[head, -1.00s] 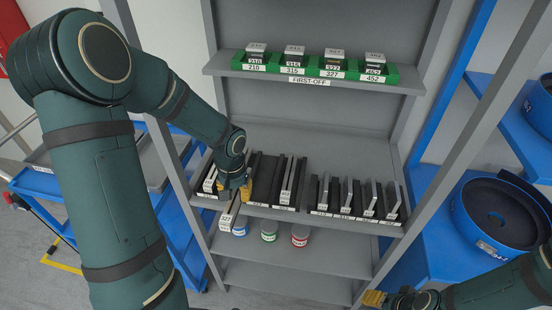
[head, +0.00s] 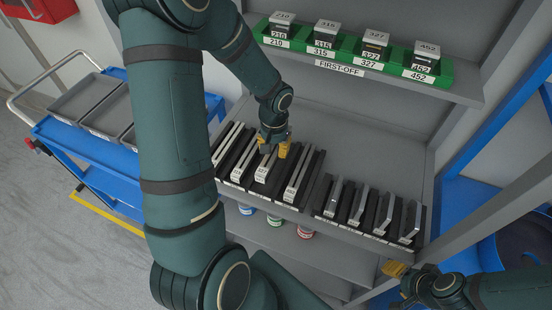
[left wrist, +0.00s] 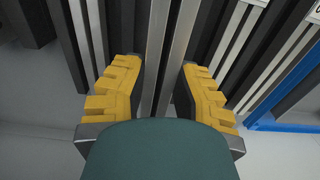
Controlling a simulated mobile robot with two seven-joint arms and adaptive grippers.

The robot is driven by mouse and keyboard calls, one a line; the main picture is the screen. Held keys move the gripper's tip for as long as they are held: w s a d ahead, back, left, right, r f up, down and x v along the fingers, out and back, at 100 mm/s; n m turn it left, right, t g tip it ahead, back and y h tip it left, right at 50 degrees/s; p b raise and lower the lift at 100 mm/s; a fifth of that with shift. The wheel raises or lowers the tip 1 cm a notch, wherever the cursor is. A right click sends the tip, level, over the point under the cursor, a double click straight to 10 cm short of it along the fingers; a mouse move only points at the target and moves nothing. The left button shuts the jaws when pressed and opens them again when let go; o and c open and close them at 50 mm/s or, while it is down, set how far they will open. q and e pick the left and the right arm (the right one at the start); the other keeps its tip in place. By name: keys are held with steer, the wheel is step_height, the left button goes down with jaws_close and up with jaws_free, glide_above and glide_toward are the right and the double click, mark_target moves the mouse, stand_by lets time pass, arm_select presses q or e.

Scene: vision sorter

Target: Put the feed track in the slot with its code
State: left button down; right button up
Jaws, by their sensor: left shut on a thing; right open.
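My left gripper (head: 273,148) is over the left rack on the middle shelf. Its yellow fingers are shut on the feed track (head: 262,173), a grey bar with a white label block at its front end. The track lies lengthwise among the dark dividers of the rack (head: 311,186), between other tracks; whether it is fully seated is hidden. In the left wrist view the held track (left wrist: 165,60) runs between the two yellow fingers (left wrist: 160,95). The code labels on the rack front are too small to read. My right gripper (head: 397,275) is open and empty at the lower right.
A second rack (head: 417,235) with shorter tracks stands to the right. Green first-off holder (head: 337,62) with blocks 210, 315, 327, 452 sits on the upper shelf. Several small jars (head: 275,220) stand below. A blue cart (head: 95,175) with grey trays is at left.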

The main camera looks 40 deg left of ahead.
mark_target(275, 159)
arm_select(q)
steer(key=shift+w+f, duration=0.15)
steer(key=shift+f, duration=2.4)
steer(key=shift+f+b, duration=0.15)
steer(key=shift+b, duration=0.25)
steer(key=c, duration=0.8)
jaws_free()
steer(key=shift+c, duration=0.2)
